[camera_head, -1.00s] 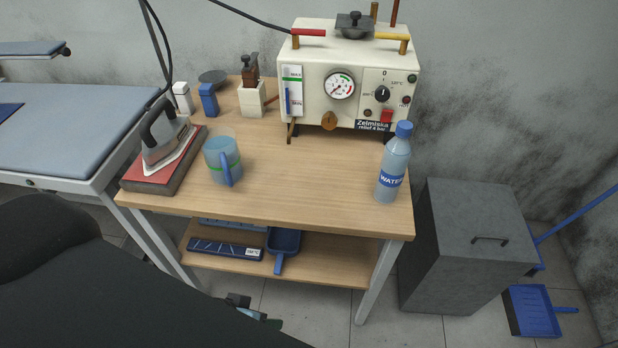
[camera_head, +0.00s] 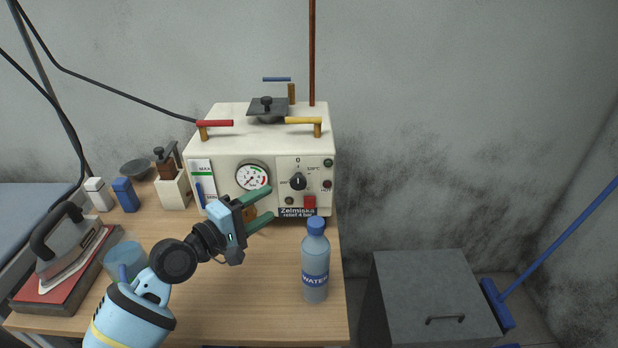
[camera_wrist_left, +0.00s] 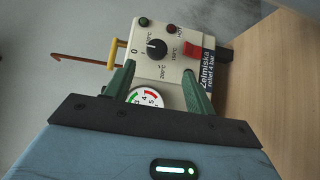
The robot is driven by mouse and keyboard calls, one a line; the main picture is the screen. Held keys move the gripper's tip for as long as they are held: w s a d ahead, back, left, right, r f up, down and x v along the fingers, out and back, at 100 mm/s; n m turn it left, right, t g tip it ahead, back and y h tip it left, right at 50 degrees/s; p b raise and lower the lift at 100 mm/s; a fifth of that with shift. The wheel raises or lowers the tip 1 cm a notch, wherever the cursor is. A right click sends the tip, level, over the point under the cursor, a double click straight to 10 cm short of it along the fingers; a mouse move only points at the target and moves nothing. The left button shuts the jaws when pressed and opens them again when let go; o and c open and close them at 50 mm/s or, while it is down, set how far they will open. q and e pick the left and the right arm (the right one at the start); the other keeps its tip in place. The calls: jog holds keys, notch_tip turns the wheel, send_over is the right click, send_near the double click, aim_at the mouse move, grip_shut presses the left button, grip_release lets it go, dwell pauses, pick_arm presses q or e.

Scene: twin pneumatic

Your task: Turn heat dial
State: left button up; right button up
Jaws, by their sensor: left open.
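The heat dial (camera_head: 298,182) is a black round knob on the right part of the cream boiler's (camera_head: 228,150) front panel, with a 0 mark above it and temperature marks around it. In the left wrist view the dial (camera_wrist_left: 156,49) shows ahead, between and beyond the fingers. My left gripper (camera_head: 265,208) is open and empty, its green fingers pointing at the boiler front, below and left of the dial and apart from it. The left gripper also shows in the left wrist view (camera_wrist_left: 158,83). My right gripper is not in view.
A pressure gauge (camera_head: 252,177) sits left of the dial, and a red switch (camera_head: 310,203) below it. A water bottle (camera_head: 315,265) stands at the table's right front. An iron (camera_head: 70,245) and a blue mug (camera_head: 124,262) are at left. A grey bin (camera_head: 425,290) stands right of the table.

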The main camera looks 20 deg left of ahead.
aim_at(295, 185)
pick_arm(q)
jog(key=x, duration=0.7)
jog(key=shift+a+r, duration=0.1)
jog(key=shift+r, duration=0.15)
jog(key=shift+x, duration=0.75)
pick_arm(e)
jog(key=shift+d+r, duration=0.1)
pick_arm(q)
jog(key=shift+c, duration=0.3)
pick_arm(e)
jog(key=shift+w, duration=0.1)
